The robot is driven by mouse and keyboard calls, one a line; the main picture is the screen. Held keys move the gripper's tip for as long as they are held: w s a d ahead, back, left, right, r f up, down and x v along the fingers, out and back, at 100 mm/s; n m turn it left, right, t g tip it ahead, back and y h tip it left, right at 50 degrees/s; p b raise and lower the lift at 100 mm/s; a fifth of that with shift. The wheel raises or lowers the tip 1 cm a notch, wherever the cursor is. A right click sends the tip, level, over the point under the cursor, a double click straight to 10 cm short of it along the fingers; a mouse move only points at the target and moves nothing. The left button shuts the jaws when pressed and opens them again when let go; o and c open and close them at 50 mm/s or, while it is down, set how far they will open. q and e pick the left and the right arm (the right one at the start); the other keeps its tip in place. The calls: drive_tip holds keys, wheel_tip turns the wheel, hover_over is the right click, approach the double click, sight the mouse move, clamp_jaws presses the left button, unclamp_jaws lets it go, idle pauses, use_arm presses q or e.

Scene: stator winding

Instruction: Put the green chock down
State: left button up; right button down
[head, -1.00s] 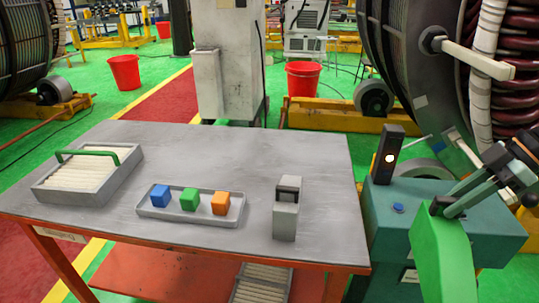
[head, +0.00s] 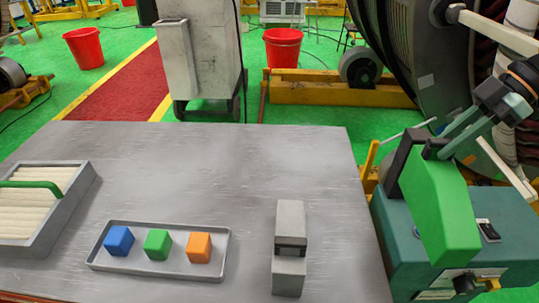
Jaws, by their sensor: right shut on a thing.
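The green chock (head: 440,208) is a large, flat-sided green block at the right of the head view. My right gripper (head: 446,150) is shut on its upper end and comes in from the upper right. The chock hangs tilted in front of the teal box (head: 505,258) and hides part of it. I cannot tell whether the chock touches the box. My left gripper is not in view.
The grey table (head: 200,150) holds a tray (head: 226,262) with blue, green and orange cubes, a grey block-shaped device (head: 290,225) and a box of white rods (head: 75,205). The table's back is clear. A large wound machine stands behind the teal box.

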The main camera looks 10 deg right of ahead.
drive_tip(key=shift+w, duration=0.3)
drive_tip(key=shift+a+f, duration=0.1)
drive_tip(key=shift+a, duration=0.25)
drive_tip(key=a+r+x, duration=0.1)
drive_tip(key=x, duration=0.8)
drive_tip(key=w+a+r+x, duration=0.1)
drive_tip(key=a+x, duration=0.1)
drive_tip(key=x, duration=0.6)
drive_tip(key=shift+a+f, duration=0.15)
drive_tip(key=shift+a, duration=0.3)
drive_tip(key=shift+w, duration=0.1)
drive_tip(key=c, duration=0.8)
unclamp_jaws()
drive_tip(key=shift+f, duration=0.1)
drive_tip(key=shift+o, duration=0.2)
